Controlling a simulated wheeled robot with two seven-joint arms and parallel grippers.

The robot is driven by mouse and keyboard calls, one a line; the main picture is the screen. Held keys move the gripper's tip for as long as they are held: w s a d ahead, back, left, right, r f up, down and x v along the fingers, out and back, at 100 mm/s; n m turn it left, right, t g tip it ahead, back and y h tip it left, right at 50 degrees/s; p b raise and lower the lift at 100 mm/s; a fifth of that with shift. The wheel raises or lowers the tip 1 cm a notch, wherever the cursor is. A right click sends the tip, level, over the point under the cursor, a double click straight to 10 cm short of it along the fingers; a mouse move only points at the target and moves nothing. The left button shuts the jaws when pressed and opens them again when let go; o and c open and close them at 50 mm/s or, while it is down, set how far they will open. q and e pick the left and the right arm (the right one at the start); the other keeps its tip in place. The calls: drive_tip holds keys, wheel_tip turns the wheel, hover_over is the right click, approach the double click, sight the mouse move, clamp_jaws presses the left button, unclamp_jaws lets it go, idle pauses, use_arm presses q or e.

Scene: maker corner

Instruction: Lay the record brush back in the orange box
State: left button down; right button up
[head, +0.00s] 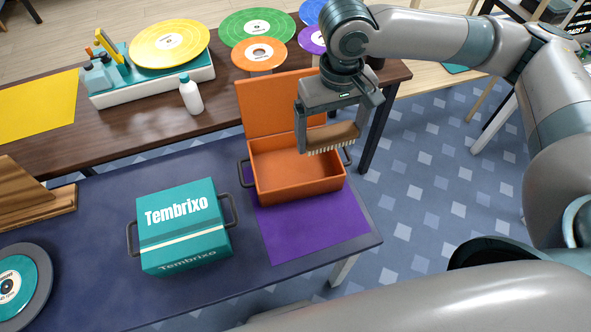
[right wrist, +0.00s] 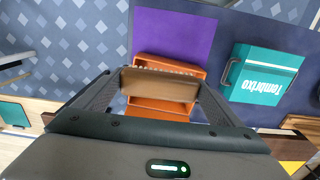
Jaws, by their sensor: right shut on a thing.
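The record brush (head: 333,139), brown with a row of pale bristles, is held level between the fingers of my right gripper (head: 331,137). The gripper is shut on it and hangs above the right part of the open orange box (head: 285,195). The box stands on a purple mat with its lid tipped up at the back. In the right wrist view the brush (right wrist: 160,84) lies between both fingers, with the orange box (right wrist: 170,62) behind and below it. The brush hides part of the box's inside. My left gripper is not in view.
A closed teal Tembrixo box (head: 183,226) stands left of the purple mat (head: 310,228). A white bottle (head: 191,95), a turntable with a yellow record (head: 169,44) and several coloured records are on the brown table behind.

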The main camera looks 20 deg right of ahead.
sight(326, 141)
drive_tip(key=n, duration=0.1)
drive_tip(key=f+n, duration=0.1)
drive_tip(key=n, duration=0.1)
drive_tip(key=shift+w+a+f+n, duration=0.2)
drive_tip(key=shift+f+n, duration=0.1)
drive_tip(key=shift+n, duration=0.1)
drive_tip(key=n, duration=0.1)
drive_tip(key=f+n, duration=0.1)
drive_tip(key=n, duration=0.1)
drive_tip(key=f+n, duration=0.1)
drive_tip(key=shift+w+n, duration=0.25)
drive_tip(key=shift+n, duration=0.05)
wheel_tip(326, 141, down, 13)
drive_tip(key=d+n+b, duration=0.1)
drive_tip(key=n, duration=2.6)
drive_tip(key=shift+w+r+n+b, duration=0.2)
drive_tip(key=shift+w+n+b, duration=0.05)
drive_tip(key=shift+n+b, duration=0.15)
drive_tip(key=shift+w, duration=0.1)
drive_tip(key=w+a+f, duration=0.1)
drive_tip(key=w+f, duration=0.1)
drive_tip(key=w, duration=0.1)
drive_tip(key=w+a+f+p, duration=0.1)
drive_tip(key=w+a+f, duration=0.1)
drive_tip(key=w, duration=0.2)
drive_tip(key=w+a+f+p, duration=0.1)
drive_tip(key=w+f, duration=0.2)
drive_tip(key=shift+w+a, duration=0.25)
drive_tip(key=shift+a, duration=0.05)
